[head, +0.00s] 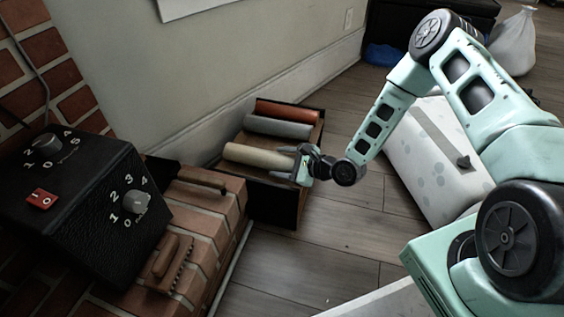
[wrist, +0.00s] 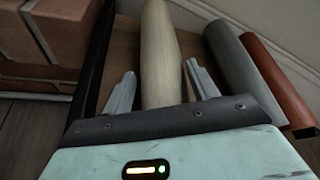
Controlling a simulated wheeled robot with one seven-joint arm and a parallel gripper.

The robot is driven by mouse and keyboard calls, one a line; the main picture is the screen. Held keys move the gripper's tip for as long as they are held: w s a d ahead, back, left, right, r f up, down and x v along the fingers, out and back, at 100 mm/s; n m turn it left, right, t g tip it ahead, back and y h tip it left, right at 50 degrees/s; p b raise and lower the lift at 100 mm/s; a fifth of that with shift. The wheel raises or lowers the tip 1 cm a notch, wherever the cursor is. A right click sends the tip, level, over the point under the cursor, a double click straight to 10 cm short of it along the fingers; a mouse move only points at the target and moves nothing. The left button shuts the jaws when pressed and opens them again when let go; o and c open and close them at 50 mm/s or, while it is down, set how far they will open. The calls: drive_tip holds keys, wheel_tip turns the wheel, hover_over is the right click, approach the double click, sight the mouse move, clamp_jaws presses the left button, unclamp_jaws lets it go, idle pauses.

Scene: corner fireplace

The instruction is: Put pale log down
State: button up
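The pale log (head: 258,157) lies lengthwise in a dark-sided wooden box (head: 274,203) by the wall, beside a grey log (head: 278,127) and a red-brown log (head: 287,110). My gripper (head: 303,163) is at the pale log's right end in the head view. In the wrist view the pale log (wrist: 160,55) runs between the two fingers of my gripper (wrist: 160,88), which stand apart with narrow gaps along its sides. The log's near end is hidden behind the gripper body. The grey log (wrist: 238,65) and red-brown log (wrist: 275,75) lie to the right.
A brick ledge (head: 205,215) with a wooden brush (head: 166,262) is left of the box. A black box with knobs (head: 85,190) is at the far left. A white spotted case (head: 430,155) stands right of my gripper. Wooden floor (head: 310,255) is clear in front.

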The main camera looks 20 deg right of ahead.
drive_tip(key=shift+o, duration=0.8)
drive_tip(key=shift+r, duration=0.1)
